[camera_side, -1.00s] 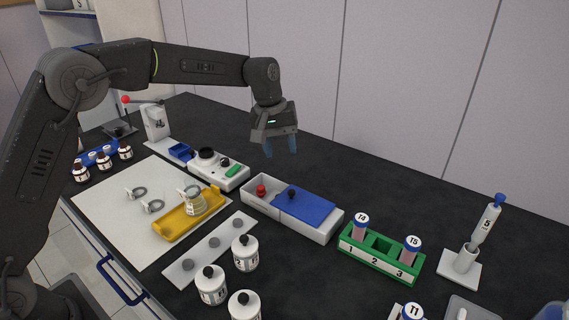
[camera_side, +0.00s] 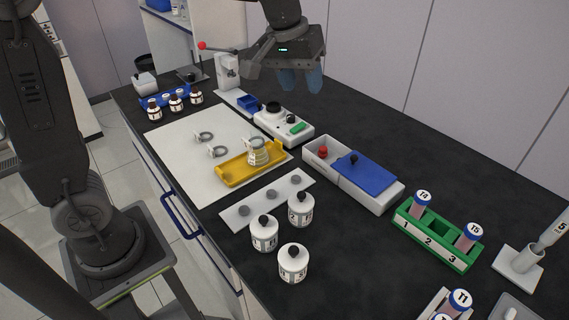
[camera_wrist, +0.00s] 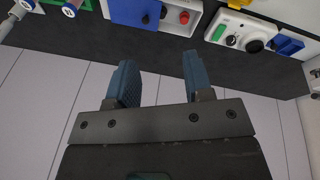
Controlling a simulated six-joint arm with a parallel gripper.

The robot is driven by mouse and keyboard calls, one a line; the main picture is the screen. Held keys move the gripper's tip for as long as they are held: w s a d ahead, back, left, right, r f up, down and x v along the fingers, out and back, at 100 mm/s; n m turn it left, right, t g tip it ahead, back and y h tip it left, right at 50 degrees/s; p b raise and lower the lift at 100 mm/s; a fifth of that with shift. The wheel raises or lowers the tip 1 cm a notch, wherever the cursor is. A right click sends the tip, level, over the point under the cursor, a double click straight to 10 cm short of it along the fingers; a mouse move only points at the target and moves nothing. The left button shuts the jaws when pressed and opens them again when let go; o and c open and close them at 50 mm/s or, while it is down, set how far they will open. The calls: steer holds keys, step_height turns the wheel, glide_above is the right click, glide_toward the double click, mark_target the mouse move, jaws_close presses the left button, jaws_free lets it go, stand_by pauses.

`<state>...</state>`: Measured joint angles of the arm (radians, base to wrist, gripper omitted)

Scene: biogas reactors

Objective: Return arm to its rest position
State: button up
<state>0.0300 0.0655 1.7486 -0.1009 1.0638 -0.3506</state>
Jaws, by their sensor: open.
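My gripper (camera_side: 300,84) hangs from my arm near the top of the side view, high above the black bench, with its blue fingers pointing down. In the wrist view my gripper (camera_wrist: 158,62) shows its two blue fingers spread apart with nothing between them. It is open and empty. My upper arm and elbow are out of the side view at the top. My lower arm stands upright at the left.
The back of the bench (camera_side: 400,125) is clear.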

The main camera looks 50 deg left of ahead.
steer(key=s+a+f+m+t, duration=0.1)
steer(key=s+m, duration=0.1)
steer(key=s, duration=0.8)
steer(key=s+a+f+m+t+y, duration=0.1)
steer(key=s+f+m, duration=0.1)
steer(key=s, duration=0.8)
steer(key=shift+s+a+f+t, duration=0.25)
steer(key=shift+s+a+t, duration=0.05)
steer(key=shift+s+a, duration=0.1)
